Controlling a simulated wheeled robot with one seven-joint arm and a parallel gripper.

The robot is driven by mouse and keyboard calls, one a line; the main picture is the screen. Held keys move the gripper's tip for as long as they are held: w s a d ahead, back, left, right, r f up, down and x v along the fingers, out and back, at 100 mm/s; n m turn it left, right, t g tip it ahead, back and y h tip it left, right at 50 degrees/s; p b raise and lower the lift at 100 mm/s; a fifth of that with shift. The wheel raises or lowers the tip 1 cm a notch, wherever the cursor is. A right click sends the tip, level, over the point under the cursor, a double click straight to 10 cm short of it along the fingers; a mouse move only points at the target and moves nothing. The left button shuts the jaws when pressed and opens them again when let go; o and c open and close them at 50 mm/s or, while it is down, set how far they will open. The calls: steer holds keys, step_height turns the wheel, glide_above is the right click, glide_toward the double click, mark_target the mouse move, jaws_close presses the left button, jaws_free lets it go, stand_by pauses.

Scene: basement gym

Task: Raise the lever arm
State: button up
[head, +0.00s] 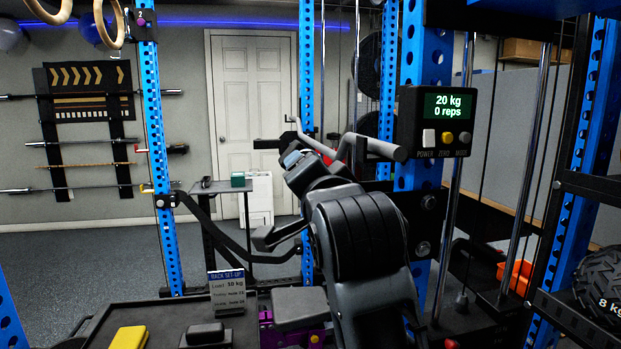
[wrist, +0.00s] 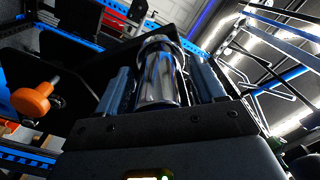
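The lever arm is a grey metal bar (head: 380,147) with bends and a dark grip at its left end (head: 267,144), in front of the white door in the head view. My gripper (head: 292,158) is at the middle of the head view, pointing away from me, close to the bar's left part. In the wrist view a shiny metal cylinder (wrist: 160,78), seemingly part of the lever, shows between the two blue-grey fingers of my gripper (wrist: 163,85). The fingers look apart, with narrow dark gaps beside the cylinder. Contact cannot be made out. My arm hides part of the bar.
A display box (head: 437,121) reading 20 kg, 0 reps is on the blue upright right of the lever. A yellow block (head: 129,338) and a sign (head: 227,291) are at the lower left. An orange knob (wrist: 32,99) shows in the wrist view. Open floor lies at left.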

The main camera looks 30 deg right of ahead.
steer(key=shift+o, duration=0.7)
steer(key=shift+d, duration=0.1)
steer(key=b+v, duration=0.1)
steer(key=v, duration=0.7)
